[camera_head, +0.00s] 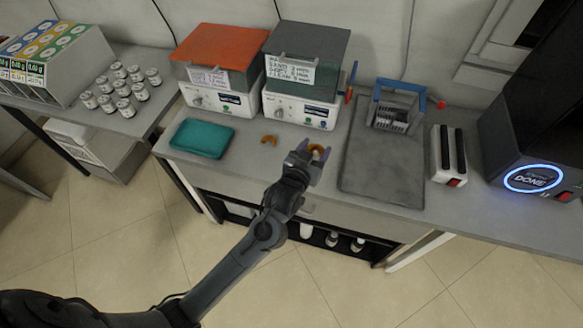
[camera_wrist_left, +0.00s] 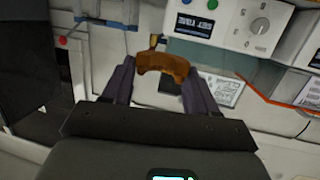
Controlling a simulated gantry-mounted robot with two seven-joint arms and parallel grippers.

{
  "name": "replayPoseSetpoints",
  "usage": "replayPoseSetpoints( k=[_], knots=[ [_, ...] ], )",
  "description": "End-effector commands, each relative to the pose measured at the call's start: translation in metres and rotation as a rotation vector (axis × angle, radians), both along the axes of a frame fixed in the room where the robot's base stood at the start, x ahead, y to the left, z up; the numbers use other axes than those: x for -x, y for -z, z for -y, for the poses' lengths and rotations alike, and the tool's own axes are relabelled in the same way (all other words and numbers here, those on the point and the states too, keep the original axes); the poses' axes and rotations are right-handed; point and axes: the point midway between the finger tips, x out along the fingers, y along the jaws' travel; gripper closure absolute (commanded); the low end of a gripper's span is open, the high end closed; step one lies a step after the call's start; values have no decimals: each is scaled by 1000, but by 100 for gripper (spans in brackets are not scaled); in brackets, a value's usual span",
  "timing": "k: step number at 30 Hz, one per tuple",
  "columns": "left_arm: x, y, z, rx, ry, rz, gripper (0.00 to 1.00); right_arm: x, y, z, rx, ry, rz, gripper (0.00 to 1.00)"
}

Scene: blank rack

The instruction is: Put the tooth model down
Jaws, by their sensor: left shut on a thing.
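An orange-brown, arch-shaped tooth model (camera_wrist_left: 165,65) is between the fingertips of my left gripper (camera_wrist_left: 157,75) in the left wrist view. In the head view the left gripper (camera_head: 309,154) is shut on this tooth model (camera_head: 318,151), over the front part of the bench between the teal pad and the grey mat. I cannot tell whether the model touches the bench top. A second small orange arch (camera_head: 269,140) lies on the bench to the left of the gripper. My right gripper is not in view.
A teal pad (camera_head: 202,138) lies at the bench's left end. Two boxy machines, with an orange lid (camera_head: 222,47) and a grey lid (camera_head: 308,48), stand behind. A dark grey mat (camera_head: 382,170) with a blue-handled rack (camera_head: 396,108) lies to the right. Bare bench (camera_head: 229,165) shows left of the gripper.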

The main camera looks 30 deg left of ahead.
Motion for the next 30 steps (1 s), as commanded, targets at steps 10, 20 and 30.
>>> replayPoseSetpoints(
  k=[10, 20, 30],
  knots=[
    [-20, 17, 2, 0, 3, 2, 70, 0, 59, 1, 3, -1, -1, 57],
    [-20, 38, -31, -5, 0, -1, 70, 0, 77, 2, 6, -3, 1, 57],
    [-14, 75, -95, -5, 2, -1, 70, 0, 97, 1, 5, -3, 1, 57]
  ],
)
